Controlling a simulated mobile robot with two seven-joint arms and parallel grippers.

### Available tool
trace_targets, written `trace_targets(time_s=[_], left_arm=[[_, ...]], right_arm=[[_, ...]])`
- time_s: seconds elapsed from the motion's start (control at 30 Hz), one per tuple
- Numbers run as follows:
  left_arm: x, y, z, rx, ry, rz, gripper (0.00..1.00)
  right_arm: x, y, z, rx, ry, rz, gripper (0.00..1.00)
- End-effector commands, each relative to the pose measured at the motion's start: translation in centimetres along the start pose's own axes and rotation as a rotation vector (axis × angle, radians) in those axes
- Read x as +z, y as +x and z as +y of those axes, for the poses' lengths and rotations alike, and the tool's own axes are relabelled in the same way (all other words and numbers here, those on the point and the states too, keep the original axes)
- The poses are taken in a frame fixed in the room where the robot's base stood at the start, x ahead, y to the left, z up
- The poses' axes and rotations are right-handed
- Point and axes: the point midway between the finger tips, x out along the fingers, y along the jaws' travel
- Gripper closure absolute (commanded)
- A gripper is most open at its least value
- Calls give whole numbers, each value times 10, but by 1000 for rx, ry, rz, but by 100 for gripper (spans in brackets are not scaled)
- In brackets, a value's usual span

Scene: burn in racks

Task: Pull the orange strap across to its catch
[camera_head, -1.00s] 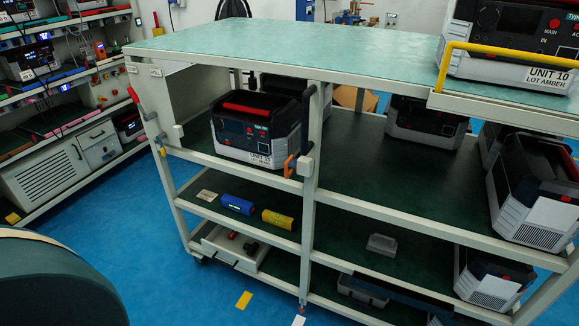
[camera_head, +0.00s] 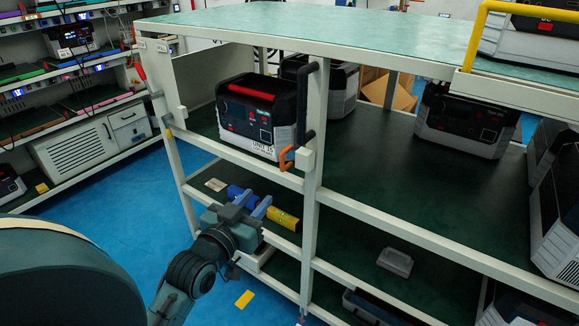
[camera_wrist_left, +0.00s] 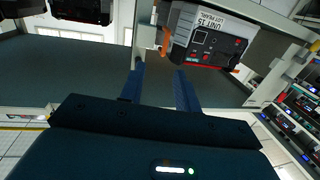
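The orange strap's loop-shaped orange end (camera_head: 286,157) hangs at a white block (camera_head: 304,158) on the middle post of the rack. It also shows in the left wrist view (camera_wrist_left: 163,47), beside the unit's label. I cannot make out a strap band. A small pale block (camera_head: 182,117) sits by the left post and may be the catch. My left gripper (camera_head: 254,200) is open and empty, in front of the lower shelf, below and left of the orange end and apart from it. Its two fingers (camera_wrist_left: 160,75) show spread in the wrist view. My right gripper is not in view.
A grey and black unit with a red handle (camera_head: 258,115) stands on the shelf behind the orange end. The middle post (camera_head: 314,130) and shelf edges are obstacles. Blue floor (camera_head: 110,215) is free at left.

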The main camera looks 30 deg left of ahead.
Motion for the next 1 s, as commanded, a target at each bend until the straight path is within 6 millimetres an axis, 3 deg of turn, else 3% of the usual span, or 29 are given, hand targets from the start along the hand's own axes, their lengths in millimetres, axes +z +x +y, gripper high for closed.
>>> trace_targets(time_s=[0.27, 0.7, 1.0], left_arm=[[-12, 13, -11, -22, -5, 38, 67], [-14, 99, -12, -20, -5, 36, 67], [-14, 130, -12, -20, -4, 34, 67]], right_arm=[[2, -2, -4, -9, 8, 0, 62], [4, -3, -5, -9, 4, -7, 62], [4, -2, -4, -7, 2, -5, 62]])
